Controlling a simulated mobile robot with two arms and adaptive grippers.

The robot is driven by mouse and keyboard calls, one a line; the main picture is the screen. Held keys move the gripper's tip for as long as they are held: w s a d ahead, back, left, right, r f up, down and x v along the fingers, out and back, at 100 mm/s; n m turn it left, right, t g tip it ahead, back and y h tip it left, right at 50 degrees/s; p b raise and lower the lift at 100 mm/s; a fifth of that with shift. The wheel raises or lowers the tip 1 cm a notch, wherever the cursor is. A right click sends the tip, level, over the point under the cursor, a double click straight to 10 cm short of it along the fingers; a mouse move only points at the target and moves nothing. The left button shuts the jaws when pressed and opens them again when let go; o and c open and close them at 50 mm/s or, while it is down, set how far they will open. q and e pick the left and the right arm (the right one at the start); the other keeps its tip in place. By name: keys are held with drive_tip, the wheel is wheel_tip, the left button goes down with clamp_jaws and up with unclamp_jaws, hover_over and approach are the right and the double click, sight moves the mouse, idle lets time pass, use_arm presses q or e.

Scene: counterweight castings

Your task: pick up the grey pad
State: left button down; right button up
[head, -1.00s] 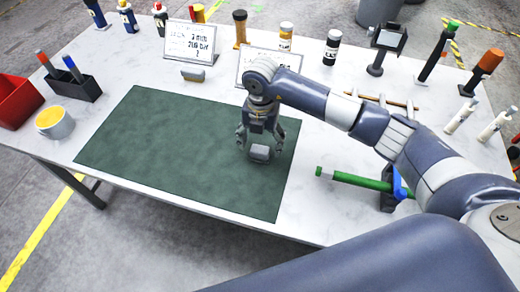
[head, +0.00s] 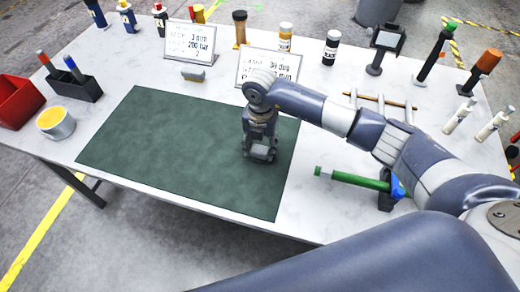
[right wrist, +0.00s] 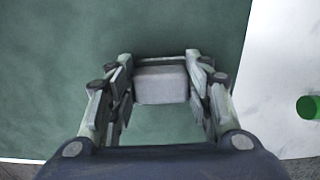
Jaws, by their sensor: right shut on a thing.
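The grey pad (right wrist: 161,84) is a small light-grey block with rounded edges, over the green mat in the right wrist view. My right gripper (right wrist: 160,80) is shut on it, with one finger on each side. In the head view my right gripper (head: 260,155) points down over the right part of the green mat (head: 170,150), and the pad is mostly hidden by the fingers. I cannot tell whether the pad touches the mat. My left gripper is not in view.
A green rod (head: 355,179) in a blue-and-black holder lies right of the mat. Two signs, including a white sign (head: 190,42), and a small block (head: 193,74) stand behind. The mat's left is clear.

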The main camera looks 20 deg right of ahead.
sight(262, 147)
drive_tip(key=shift+s+f, duration=0.1)
drive_tip(key=shift+s, duration=0.05)
drive_tip(key=r+b, duration=0.2)
drive_tip(key=r, duration=0.1)
drive_tip(key=shift+d+r, duration=0.15)
drive_tip(key=shift+d, duration=0.05)
drive_tip(key=s+d+b, duration=0.1)
drive_tip(key=d, duration=0.3)
drive_tip(key=s+d+r+b, duration=0.1)
drive_tip(key=s+d+b, duration=0.1)
drive_tip(key=d, duration=0.3)
drive_tip(key=s+d+b, duration=0.1)
drive_tip(key=d, duration=0.3)
drive_tip(key=shift+s+d+r, duration=0.2)
drive_tip(key=shift+s+d, duration=0.1)
drive_tip(key=shift+d, duration=0.05)
drive_tip(key=shift+s+d+r+b, duration=0.15)
drive_tip(key=shift+d+b, duration=0.15)
drive_tip(key=shift+d, duration=0.25)
